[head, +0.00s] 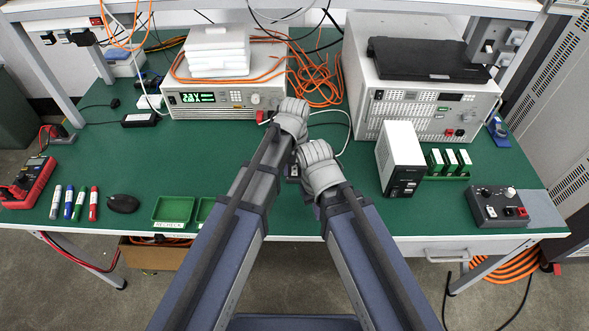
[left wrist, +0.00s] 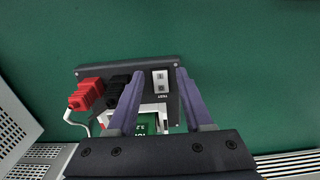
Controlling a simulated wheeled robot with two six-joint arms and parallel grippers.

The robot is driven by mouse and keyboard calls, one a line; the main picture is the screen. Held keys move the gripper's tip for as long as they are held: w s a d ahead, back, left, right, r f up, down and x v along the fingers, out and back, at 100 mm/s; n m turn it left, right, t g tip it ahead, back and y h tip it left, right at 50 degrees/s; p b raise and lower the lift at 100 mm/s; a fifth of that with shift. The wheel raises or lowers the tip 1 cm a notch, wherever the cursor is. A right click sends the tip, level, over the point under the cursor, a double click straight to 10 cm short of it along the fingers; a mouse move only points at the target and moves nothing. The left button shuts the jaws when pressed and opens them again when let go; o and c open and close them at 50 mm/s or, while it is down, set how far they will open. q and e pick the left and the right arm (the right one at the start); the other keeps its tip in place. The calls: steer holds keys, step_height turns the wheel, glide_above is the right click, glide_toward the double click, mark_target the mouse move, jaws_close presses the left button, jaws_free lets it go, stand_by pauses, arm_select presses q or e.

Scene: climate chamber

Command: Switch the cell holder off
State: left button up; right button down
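The cell holder (left wrist: 149,98) shows in the left wrist view as a dark box with red (left wrist: 84,94) and black plugs on its left. Its small light rocker switch (left wrist: 160,82) sits near the top right, above the word TEST. A green cell (left wrist: 146,124) in a white frame is partly hidden by my gripper. My left gripper (left wrist: 159,74) is open, its two purple fingers on either side of the switch in the picture; I cannot tell whether they touch the holder. In the head view my wrists hide most of the holder.
A power supply (head: 213,98) with a lit display stands behind my left wrist. A white box (head: 400,152) and green cells (head: 450,160) stand to the right. Green trays (head: 173,209), a mouse (head: 122,203) and markers (head: 69,203) lie at the front left.

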arm_select(q)
jaws_close()
stand_by(0.3)
